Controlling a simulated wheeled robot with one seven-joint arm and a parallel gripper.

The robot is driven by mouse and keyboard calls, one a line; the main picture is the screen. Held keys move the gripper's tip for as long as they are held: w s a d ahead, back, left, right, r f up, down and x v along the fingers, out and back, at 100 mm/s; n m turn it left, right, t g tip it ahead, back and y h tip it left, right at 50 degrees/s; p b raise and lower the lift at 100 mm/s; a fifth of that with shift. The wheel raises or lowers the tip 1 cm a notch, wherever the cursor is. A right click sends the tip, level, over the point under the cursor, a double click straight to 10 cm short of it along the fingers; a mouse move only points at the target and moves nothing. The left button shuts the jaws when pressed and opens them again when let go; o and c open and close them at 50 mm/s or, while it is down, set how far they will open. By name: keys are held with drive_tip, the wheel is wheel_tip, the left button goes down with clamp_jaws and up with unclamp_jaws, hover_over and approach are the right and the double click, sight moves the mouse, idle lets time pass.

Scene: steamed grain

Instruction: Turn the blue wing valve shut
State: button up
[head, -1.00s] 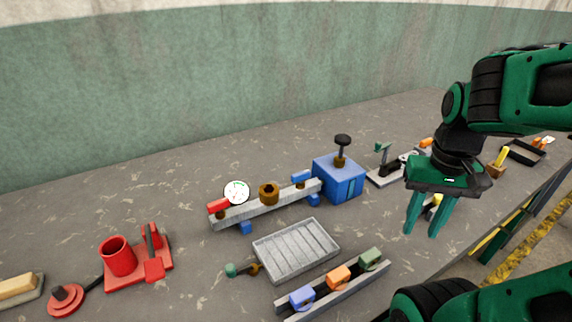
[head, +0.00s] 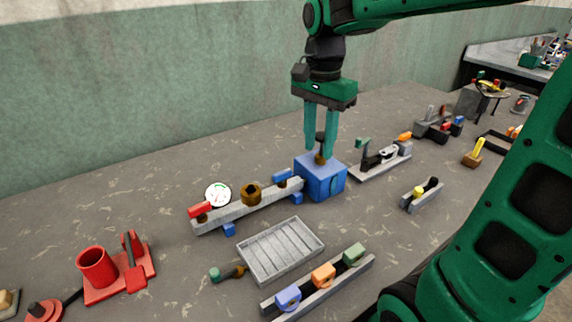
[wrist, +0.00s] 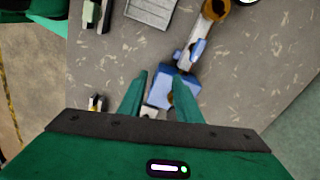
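The blue wing valve (head: 283,176) sits on the right end of a grey pipe rail (head: 240,207), beside a blue box (head: 318,182). In the wrist view its blue wing (wrist: 198,50) shows above the box. My gripper (head: 320,151) points down over the blue box, right of the valve and apart from it. Its two green fingers are spread, with the box's dark knob post between or behind them; which, I cannot tell. In the wrist view the open fingertips (wrist: 160,78) frame the blue box (wrist: 157,95).
The rail also carries a red wing valve (head: 199,210), a white gauge (head: 217,194) and a brass fitting (head: 251,194). A grey tray (head: 281,251) and a rack of coloured pieces (head: 318,292) lie in front. A toggle clamp (head: 378,158) stands right of the box.

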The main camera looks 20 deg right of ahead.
sight(282, 171)
drive_tip(key=w+a+r+m, duration=0.2)
drive_tip(key=w+a, duration=0.4)
drive_tip(key=a, duration=0.1)
drive_tip(key=f, duration=1.1)
drive_tip(key=shift+s+d, duration=0.15)
drive_tip(key=shift+s, duration=0.1)
